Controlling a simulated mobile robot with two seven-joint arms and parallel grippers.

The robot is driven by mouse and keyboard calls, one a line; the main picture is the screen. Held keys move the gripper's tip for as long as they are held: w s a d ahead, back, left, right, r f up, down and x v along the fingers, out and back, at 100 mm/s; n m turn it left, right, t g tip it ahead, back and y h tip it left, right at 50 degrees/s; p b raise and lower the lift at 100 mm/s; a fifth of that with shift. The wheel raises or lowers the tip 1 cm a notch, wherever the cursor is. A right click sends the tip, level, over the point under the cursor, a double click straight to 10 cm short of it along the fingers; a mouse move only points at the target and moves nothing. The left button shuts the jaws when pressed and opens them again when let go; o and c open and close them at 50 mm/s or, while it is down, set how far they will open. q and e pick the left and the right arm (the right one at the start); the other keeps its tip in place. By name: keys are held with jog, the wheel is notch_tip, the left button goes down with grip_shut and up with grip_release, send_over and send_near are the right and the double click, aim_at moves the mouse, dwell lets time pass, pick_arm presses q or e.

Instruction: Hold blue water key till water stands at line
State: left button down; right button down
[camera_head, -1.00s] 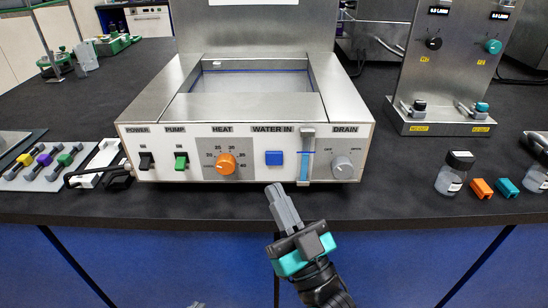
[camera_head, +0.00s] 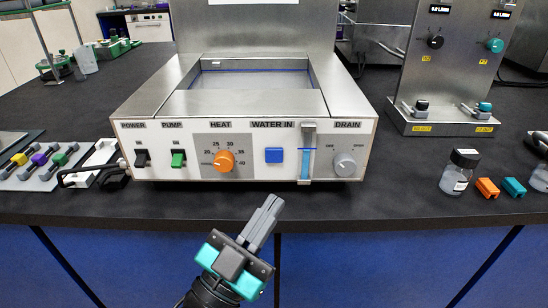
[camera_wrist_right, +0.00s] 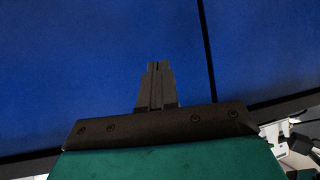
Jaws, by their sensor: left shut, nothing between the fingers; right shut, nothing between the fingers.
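The blue water key (camera_head: 274,155) is a square button under WATER IN on the bath's white front panel. Nothing touches it. The sight tube (camera_head: 306,165) to its right holds a blue column that appears to reach about the blue line; the exact gap is too small to tell. The metal bath (camera_head: 250,103) has a blue line along its inner back wall. My left gripper (camera_head: 272,205) is shut and empty, below and in front of the panel, apart from the key. My right gripper (camera_wrist_right: 157,68) is shut and empty in the right wrist view, facing the blue cabinet front.
The heat knob (camera_head: 223,160) and drain knob (camera_head: 345,164) flank the key. A jar (camera_head: 459,174) and orange (camera_head: 487,188) and teal (camera_head: 513,187) blocks sit right. A black-handled white item (camera_head: 99,163) lies left. The table edge before the bath is clear.

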pick_arm(q)
jog(key=shift+w, duration=0.1)
pick_arm(e)
jog(key=shift+f, duration=0.1)
pick_arm(q)
jog(key=b, duration=0.3)
send_near(281, 150)
jog(key=shift+s+d+r+x, duration=0.2)
jog(key=shift+s+d+x, duration=0.2)
jog(key=shift+x, duration=2)
pick_arm(e)
jog(key=shift+w+a+f, duration=0.15)
jog(key=shift+a+f, duration=0.2)
jog(key=shift+f, duration=0.35)
pick_arm(q)
jog(key=shift+w, duration=0.1)
jog(key=shift+w, duration=0.35)
jog(key=shift+w, duration=0.4)
dwell(1.7)
